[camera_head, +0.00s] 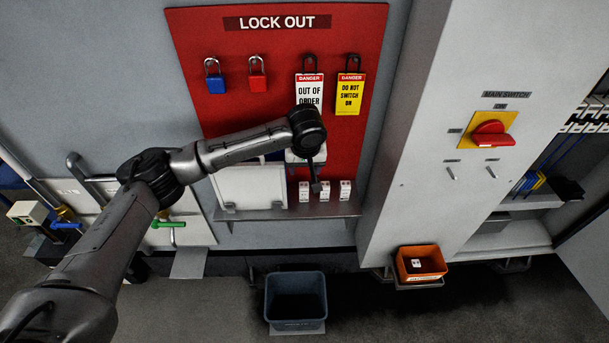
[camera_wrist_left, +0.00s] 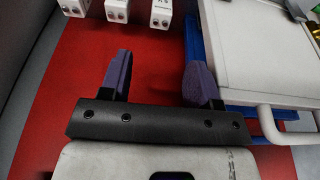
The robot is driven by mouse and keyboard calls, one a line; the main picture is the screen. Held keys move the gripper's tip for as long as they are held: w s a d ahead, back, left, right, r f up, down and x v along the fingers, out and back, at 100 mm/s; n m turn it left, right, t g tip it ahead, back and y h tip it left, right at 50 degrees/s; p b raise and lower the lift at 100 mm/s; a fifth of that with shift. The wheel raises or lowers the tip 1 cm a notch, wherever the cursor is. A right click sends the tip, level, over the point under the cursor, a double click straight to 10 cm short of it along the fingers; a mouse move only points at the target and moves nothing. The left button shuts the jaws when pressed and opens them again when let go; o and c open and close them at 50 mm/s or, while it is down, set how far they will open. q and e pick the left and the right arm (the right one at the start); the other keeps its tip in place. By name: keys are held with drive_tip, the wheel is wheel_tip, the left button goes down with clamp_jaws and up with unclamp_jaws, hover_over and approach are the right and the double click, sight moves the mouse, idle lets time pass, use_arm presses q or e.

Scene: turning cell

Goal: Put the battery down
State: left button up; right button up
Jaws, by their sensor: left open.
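My left gripper (camera_head: 317,186) is in front of the lower part of the red board, just above the grey shelf. In the left wrist view its two purple-padded fingers (camera_wrist_left: 160,82) are apart with only red board between them. Three small white blocks with dark dots stand upright in a row on the shelf: a left one (camera_head: 304,192), a middle one (camera_head: 324,195) and a right one (camera_head: 346,190). The wrist view also shows these blocks (camera_wrist_left: 117,10), clear of the fingers. I cannot tell which, if any, is the battery. My right gripper is out of view.
A white case (camera_head: 250,187) stands on the shelf (camera_head: 285,213) left of the blocks. Padlocks and danger tags hang on the red board (camera_head: 190,40) above. An orange bin (camera_head: 421,262) holds a small white item (camera_head: 416,263). A blue-grey bin (camera_head: 296,300) stands below.

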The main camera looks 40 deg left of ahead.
use_arm(q)
drive_tip(key=s+d+f+m+t+h, duration=0.1)
drive_tip(key=s+d+f+m+h, duration=0.3)
drive_tip(key=s+d+f+m, duration=0.95)
drive_tip(key=s+f+n+y, duration=0.1)
drive_tip(key=s+f, duration=0.2)
drive_tip(key=s, duration=0.9)
drive_tip(key=s+f+n, duration=0.2)
drive_tip(key=s+f, duration=0.2)
drive_tip(key=s, duration=0.7)
drive_tip(key=shift+s+d+t+y, duration=0.3)
drive_tip(key=shift+s+d+y, duration=0.05)
drive_tip(key=shift+d+y, duration=0.1)
drive_tip(key=shift+r, duration=0.1)
drive_tip(key=shift+o, duration=0.4)
wheel_tip(320, 180, up, 14)
drive_tip(key=p, duration=1.4)
